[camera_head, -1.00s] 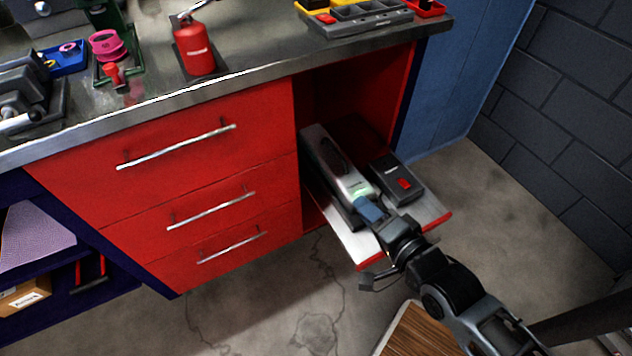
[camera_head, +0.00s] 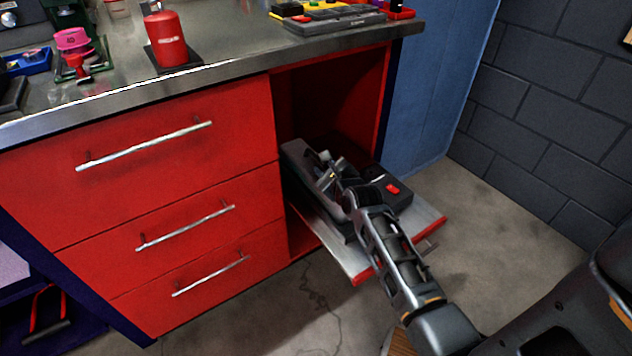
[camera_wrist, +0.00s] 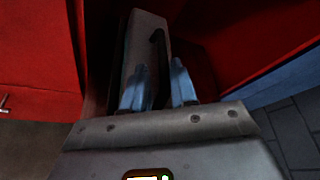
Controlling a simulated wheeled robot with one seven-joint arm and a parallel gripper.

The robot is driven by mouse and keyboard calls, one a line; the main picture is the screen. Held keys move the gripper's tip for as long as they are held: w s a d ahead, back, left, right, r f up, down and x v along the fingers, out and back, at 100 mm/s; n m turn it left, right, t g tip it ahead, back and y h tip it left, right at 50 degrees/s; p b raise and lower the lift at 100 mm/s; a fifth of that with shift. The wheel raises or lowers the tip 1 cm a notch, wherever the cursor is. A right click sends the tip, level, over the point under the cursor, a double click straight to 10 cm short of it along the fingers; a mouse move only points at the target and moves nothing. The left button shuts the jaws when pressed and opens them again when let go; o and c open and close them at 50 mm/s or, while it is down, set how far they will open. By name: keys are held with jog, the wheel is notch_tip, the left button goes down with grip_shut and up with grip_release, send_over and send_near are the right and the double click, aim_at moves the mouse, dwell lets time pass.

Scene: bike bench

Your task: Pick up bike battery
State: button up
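The bike battery (camera_head: 299,160) is a long grey and dark case lying on the pull-out shelf of the open red cabinet bay. My gripper (camera_head: 327,168) is over it, and my arm hides much of its near part. In the wrist view the battery (camera_wrist: 146,30) runs away from me, with a black strip, perhaps its handle, along it. My two blue-grey fingers (camera_wrist: 160,72) stand apart, one over the battery top and the other near its right edge. The strip shows between them. I cannot tell whether they touch it.
A black box with a red switch (camera_head: 393,188) lies right of the battery on the shelf (camera_head: 425,215). The bay's red walls enclose the rear. Closed red drawers (camera_head: 160,190) are at left, a blue panel (camera_head: 435,100) at right. The workbench top (camera_head: 240,60) overhangs above.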

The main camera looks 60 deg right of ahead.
jog(key=b+x, duration=0.2)
jog(key=x, duration=0.3)
jog(key=shift+d, duration=0.2)
jog(key=shift+s, duration=0.1)
grip_shut()
dwell(1.1)
